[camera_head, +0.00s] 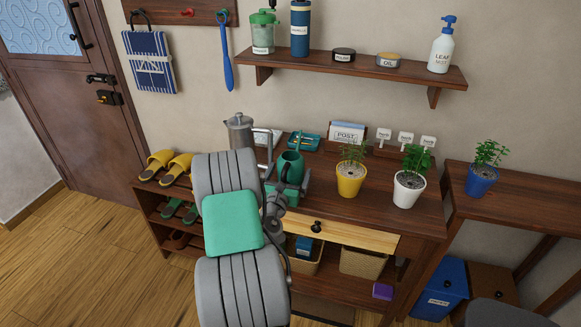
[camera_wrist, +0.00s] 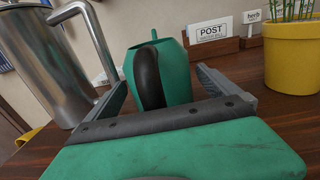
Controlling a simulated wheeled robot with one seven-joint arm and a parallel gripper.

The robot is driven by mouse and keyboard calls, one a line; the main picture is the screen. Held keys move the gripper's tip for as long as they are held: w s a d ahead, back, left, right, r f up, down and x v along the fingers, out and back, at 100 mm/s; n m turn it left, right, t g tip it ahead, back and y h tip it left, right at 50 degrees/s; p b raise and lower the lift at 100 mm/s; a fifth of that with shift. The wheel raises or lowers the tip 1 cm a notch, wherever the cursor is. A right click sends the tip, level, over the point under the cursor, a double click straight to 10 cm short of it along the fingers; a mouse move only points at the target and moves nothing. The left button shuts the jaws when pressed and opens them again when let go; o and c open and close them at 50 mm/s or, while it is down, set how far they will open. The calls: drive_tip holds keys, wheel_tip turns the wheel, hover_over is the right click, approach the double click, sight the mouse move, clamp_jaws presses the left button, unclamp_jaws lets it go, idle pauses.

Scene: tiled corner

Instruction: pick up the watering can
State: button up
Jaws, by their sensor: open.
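The green watering can (camera_head: 291,166) stands upright on the wooden table, partly hidden by my arm in the head view. In the wrist view the can (camera_wrist: 174,72) is straight ahead, with its black handle (camera_wrist: 149,78) facing me. My gripper (camera_wrist: 163,88) is open, with one finger on each side of the can's handle. I cannot tell whether the fingers touch the can. In the head view my gripper (camera_head: 287,187) is just in front of the can, mostly hidden behind my own arm.
A metal pitcher (camera_wrist: 52,62) stands close on the left. A yellow pot (camera_head: 350,180) and a white pot (camera_head: 409,189) with plants stand to the right. A post holder (camera_wrist: 211,35) is behind. A wall shelf (camera_head: 355,69) with bottles and jars hangs above.

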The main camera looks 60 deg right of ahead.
sight(286, 166)
drive_tip(key=shift+c, duration=0.3)
drive_tip(key=c, duration=1.7)
drive_tip(key=shift+c, duration=0.2)
drive_tip(key=shift+r, duration=0.55)
wheel_tip(286, 166, up, 3)
drive_tip(key=shift+a+f+p, duration=0.1)
drive_tip(key=shift+a+p, duration=0.05)
drive_tip(key=shift+p, duration=0.4)
drive_tip(key=a+r, duration=0.2)
drive_tip(key=r, duration=0.1)
drive_tip(key=a+r, duration=0.1)
drive_tip(key=shift+s+a+r+p, duration=0.4)
drive_tip(key=s+a+r, duration=0.2)
drive_tip(key=a+r, duration=0.2)
drive_tip(key=a, duration=0.5)
drive_tip(key=shift+s+a+r, duration=0.15)
drive_tip(key=shift+s+a, duration=0.1)
drive_tip(key=shift+s, duration=0.15)
